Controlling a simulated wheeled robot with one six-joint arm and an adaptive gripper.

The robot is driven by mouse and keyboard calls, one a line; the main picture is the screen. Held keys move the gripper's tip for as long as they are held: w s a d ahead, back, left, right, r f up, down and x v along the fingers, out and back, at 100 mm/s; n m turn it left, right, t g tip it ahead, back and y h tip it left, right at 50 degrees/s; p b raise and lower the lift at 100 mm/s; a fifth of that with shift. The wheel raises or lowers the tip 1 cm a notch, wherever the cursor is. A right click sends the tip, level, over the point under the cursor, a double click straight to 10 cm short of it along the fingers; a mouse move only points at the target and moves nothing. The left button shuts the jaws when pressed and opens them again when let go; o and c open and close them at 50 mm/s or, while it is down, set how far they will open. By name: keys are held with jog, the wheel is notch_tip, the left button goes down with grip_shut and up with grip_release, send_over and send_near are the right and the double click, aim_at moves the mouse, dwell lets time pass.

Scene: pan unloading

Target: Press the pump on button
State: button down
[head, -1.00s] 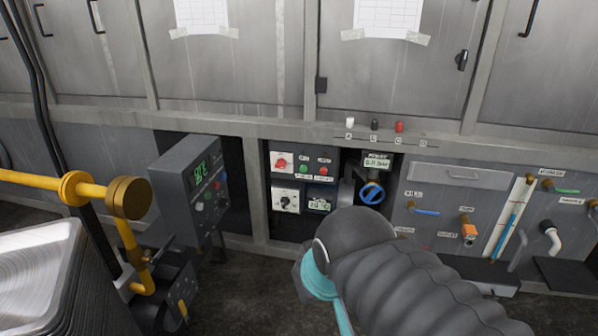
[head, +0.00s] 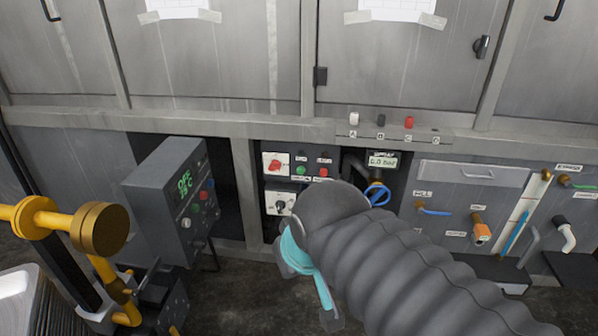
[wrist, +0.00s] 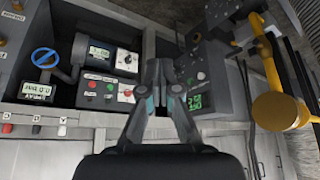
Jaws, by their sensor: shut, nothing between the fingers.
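A small control panel sits in the recess under the cabinets, with a green button (head: 300,170), a red button (head: 322,172) and a red rotary switch (head: 274,164). The button labels are too small to read. In the wrist view, which is upside down, the green button (wrist: 109,87) shows left of my gripper (wrist: 163,70). My gripper's fingers are shut and empty, apart from the buttons in the picture.
A grey control box (head: 165,195) with a green display stands left of the panel. Yellow piping (head: 100,228) is at the far left. A blue handwheel (head: 378,194) and gauge display (head: 383,161) sit right of the panel. Hose fittings (head: 480,230) are farther right.

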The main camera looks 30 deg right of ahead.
aim_at(301, 171)
jog(key=w+d+f+n+t+h+b, duration=0.15)
jog(key=w+d+f+t+b, duration=0.35)
jog(key=w, duration=0.6)
jog(key=w+d+n+t+h+b, duration=0.1)
jog(key=w+d+n+b, duration=0.15)
jog(key=w+d, duration=0.7)
jog(key=w+d+f+n+t+y+b, duration=0.2)
jog(key=w+f+n+t+y+b, duration=0.3)
jog(key=w+f+n, duration=0.3)
jog(key=w+f+y, duration=0.1)
jog(key=w+f, duration=0.1)
jog(key=w, duration=0.1)
jog(key=shift+w+f, duration=0.3)
jog(key=shift+w+d+p, duration=0.3)
jog(key=shift+w+d, duration=0.5)
jog(key=shift+w, duration=0.4)
jog(key=shift+w+d+p, duration=0.25)
jog(key=shift+w+d, duration=0.55)
jog(key=shift+w, duration=0.45)
jog(key=shift+w+d+p, duration=0.3)
jog(key=shift+w+d, duration=0.5)
jog(key=shift+w, duration=0.4)
jog(key=shift+w, duration=0.1)
